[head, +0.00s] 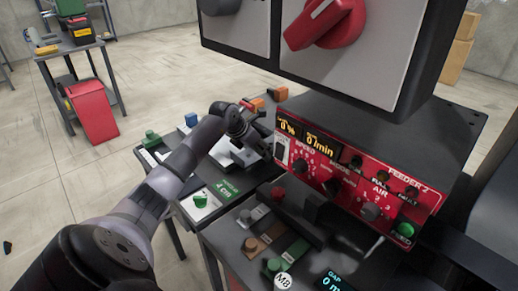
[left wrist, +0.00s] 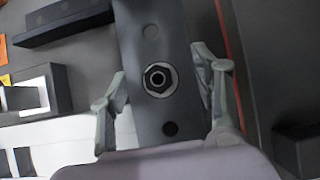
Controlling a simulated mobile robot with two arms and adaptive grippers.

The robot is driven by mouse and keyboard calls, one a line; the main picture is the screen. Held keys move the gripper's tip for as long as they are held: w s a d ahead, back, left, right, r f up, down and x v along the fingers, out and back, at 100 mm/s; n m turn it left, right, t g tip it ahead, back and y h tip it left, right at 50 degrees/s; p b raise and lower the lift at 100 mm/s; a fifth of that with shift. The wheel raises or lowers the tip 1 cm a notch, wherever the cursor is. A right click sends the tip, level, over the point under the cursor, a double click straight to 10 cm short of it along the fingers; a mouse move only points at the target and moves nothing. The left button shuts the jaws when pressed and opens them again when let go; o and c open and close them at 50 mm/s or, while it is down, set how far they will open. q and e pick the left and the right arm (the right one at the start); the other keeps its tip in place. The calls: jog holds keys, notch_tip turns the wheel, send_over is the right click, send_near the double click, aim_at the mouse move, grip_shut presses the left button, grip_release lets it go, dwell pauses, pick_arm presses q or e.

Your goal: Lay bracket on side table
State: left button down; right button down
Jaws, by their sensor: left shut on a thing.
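My left gripper (head: 243,123) is over the far part of the dark work table, left of the red feeder panel. In the left wrist view its two fingers (left wrist: 162,85) stand on either side of a dark grey plate with holes and a hex nut, which I take as the bracket (left wrist: 150,55). The gripper is shut on it. In the head view the bracket cannot be made out behind the gripper.
The red feeder panel (head: 345,168) with knobs and displays stands close to the right of the gripper, under a large grey box (head: 385,45). Orange blocks (head: 278,94) lie just beyond the gripper. A cart with a red bin (head: 92,110) stands far left, with open floor between.

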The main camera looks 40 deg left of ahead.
pick_arm(q)
jog(key=shift+a, duration=0.1)
jog(key=shift+f, duration=0.15)
jog(key=shift+w+f+b, duration=0.1)
jog(key=shift+f+b, duration=0.3)
jog(key=c, duration=0.5)
grip_release()
jog(key=shift+r+p, duration=0.3)
jog(key=b+v, duration=0.1)
jog(key=v, duration=1.1)
jog(key=shift+r, duration=0.15)
